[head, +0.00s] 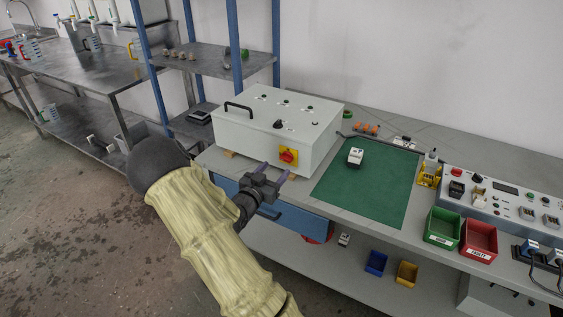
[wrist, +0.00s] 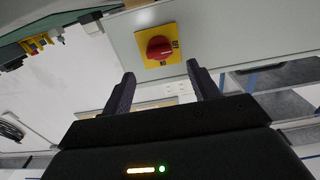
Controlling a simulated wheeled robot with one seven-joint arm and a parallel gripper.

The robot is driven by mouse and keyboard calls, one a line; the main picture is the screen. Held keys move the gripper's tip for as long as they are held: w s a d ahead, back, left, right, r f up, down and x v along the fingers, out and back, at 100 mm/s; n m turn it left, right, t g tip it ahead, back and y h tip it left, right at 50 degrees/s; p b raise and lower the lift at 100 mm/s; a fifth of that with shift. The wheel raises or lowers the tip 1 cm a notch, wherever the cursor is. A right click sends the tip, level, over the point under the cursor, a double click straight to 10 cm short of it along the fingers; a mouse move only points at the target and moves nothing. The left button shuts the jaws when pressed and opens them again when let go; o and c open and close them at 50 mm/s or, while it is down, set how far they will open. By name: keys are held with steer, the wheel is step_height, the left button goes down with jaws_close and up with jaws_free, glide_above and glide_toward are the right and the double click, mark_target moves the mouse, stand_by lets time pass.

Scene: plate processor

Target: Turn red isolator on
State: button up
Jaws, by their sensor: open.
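The red isolator (head: 288,156) is a red rotary knob on a yellow plate, on the front face of a white box (head: 311,152) on the bench. In the wrist view the red knob (wrist: 159,48) sits on its yellow plate (wrist: 171,30), beyond and slightly above the fingertips. My gripper (head: 274,172) is in front of the box, just left of and below the knob in the head view. Its two dark fingers (wrist: 160,82) are apart with nothing between them, and look clear of the knob. The small lettering on the plate is hard to read.
The box has a black handle (head: 238,107) and small knobs on top. A green mat (head: 368,188) lies right of it, with a small white device (head: 355,156). Green (head: 442,228) and red (head: 478,240) bins stand at the right. A blue-post shelf (head: 233,50) stands behind left.

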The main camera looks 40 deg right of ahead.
mark_target(284, 159)
steer(key=x, duration=0.5)
steer(key=shift+w+d, duration=0.15)
steer(key=shift+d, duration=0.15)
steer(key=c, duration=1)
